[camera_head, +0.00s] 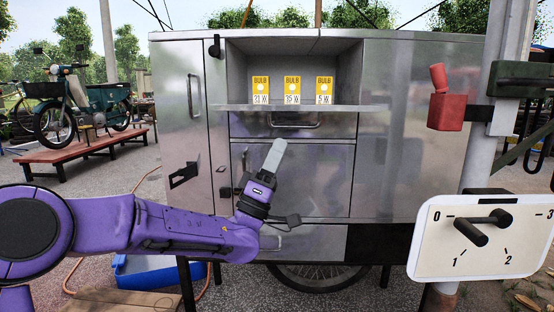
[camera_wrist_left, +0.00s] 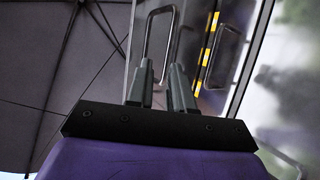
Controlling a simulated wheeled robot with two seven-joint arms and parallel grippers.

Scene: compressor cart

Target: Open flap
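The metal cart (camera_head: 420,150) has a shallow front panel (camera_head: 340,126) with a bar handle (camera_head: 295,125) below its shelf. I cannot tell for sure whether this panel is the flap. My left gripper (camera_head: 278,148) points up in front of the cart, its tips just below that handle in the head view. In the left wrist view the fingers (camera_wrist_left: 160,75) stand apart, with a U-shaped metal handle (camera_wrist_left: 161,12) close ahead. One handle leg runs down behind or between the fingers; contact is unclear. My right gripper is not in view.
Three yellow bulb boxes (camera_head: 292,90) stand on the shelf (camera_head: 230,107) in the open upper compartment. At right are a red block (camera_head: 446,112) on a post and a white dial panel (camera_head: 430,255). A blue crate (camera_head: 150,275) lies low at left.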

